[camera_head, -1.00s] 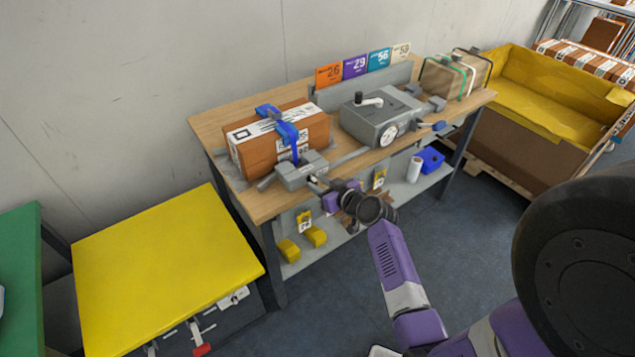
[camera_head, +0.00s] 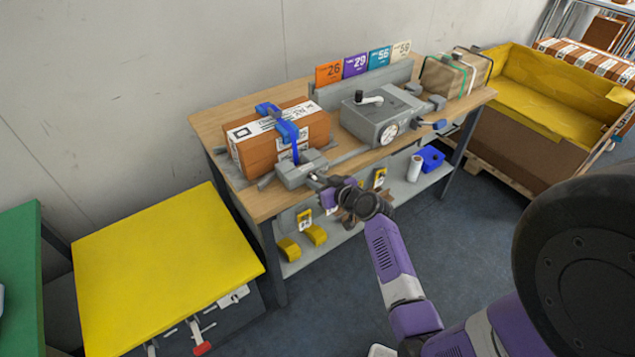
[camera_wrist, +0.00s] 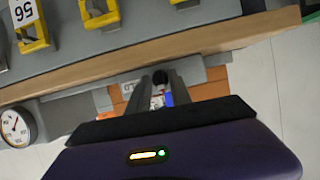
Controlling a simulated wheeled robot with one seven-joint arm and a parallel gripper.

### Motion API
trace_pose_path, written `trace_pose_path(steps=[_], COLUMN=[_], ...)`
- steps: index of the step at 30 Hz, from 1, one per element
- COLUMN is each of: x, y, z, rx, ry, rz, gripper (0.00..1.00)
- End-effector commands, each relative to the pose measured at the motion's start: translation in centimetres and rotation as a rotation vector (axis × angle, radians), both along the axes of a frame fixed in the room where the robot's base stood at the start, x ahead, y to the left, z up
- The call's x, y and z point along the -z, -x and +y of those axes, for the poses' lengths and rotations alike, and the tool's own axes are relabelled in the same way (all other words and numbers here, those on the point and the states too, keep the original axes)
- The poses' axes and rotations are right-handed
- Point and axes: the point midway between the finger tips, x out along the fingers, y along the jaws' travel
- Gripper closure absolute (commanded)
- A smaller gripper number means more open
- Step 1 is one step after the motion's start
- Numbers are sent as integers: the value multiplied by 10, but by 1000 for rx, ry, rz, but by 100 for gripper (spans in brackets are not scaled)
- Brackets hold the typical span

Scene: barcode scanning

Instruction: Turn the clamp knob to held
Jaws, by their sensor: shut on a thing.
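A grey clamp (camera_head: 298,172) sits at the front left of the wooden workbench (camera_head: 262,205), against a brown carton (camera_head: 258,155) with white labels and a blue strap. The clamp's dark knob (camera_wrist: 160,77) shows between the fingers in the wrist view. My gripper (camera_wrist: 162,88) is shut on this knob, coming from the bench's front side. In the head view my gripper (camera_head: 321,183) covers most of the knob, so its turn position cannot be read.
A grey device with a dial (camera_head: 378,115) stands right of the carton, and a strapped parcel (camera_head: 455,75) stands further right. Numbered cards (camera_head: 355,66) line the back. A lower shelf (camera_head: 345,222) holds yellow items. A yellow-topped table (camera_head: 160,265) stands at left.

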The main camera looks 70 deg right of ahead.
Motion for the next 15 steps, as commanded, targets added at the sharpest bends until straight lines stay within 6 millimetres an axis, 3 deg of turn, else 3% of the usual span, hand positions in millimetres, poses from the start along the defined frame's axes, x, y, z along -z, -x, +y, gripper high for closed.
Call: trace_pose_path(steps=[15], x=[6], y=[3], z=[-4], rx=[2], ry=[-311], rz=[-192], gripper=[100])
